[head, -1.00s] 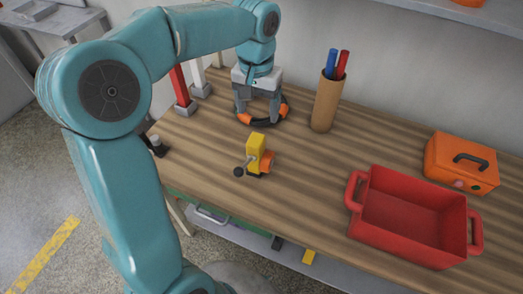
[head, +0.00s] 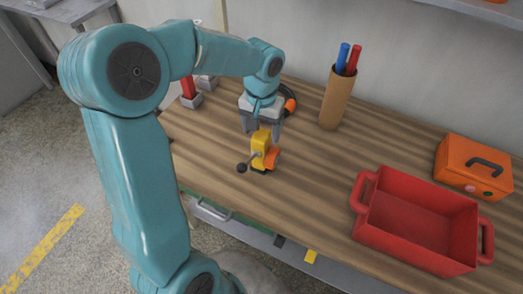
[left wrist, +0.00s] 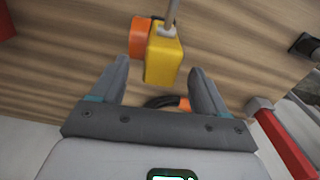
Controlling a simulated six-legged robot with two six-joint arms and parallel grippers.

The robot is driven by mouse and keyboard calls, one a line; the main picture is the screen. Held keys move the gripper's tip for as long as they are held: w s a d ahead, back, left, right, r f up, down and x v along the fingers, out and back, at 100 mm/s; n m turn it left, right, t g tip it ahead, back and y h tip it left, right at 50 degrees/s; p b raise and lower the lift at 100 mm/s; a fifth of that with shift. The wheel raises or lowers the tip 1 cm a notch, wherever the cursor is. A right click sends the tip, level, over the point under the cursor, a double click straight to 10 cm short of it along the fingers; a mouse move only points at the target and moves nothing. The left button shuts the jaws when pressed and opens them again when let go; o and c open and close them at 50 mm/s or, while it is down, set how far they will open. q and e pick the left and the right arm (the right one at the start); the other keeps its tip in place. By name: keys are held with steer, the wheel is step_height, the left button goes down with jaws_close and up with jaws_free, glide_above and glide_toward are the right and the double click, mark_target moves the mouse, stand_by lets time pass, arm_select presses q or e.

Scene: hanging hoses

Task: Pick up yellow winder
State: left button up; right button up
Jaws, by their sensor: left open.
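The yellow winder (head: 261,144) stands on the wooden workbench, with an orange round part on its right and a crank with a black knob on its left. My left gripper (head: 262,128) is just behind the winder, pointing down and open. In the left wrist view the winder (left wrist: 164,56) lies just beyond and between the open fingertips (left wrist: 164,68), with its orange part (left wrist: 139,38) to the left. I cannot tell whether the fingers touch it. My right gripper is not in view.
A black and orange ring (head: 289,100) lies behind my gripper. A cardboard tube (head: 335,104) with blue and red markers stands at the back. A red bin (head: 415,250) and an orange toolbox (head: 474,166) stand at the right. The bench between winder and bin is clear.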

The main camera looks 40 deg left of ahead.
mark_target(261, 135)
arm_select(q)
step_height(261, 135, down, 5)
steer(key=shift+a+r, duration=0.15)
steer(key=shift+s+r, duration=0.1)
steer(key=shift+c, duration=0.9)
jaws_close()
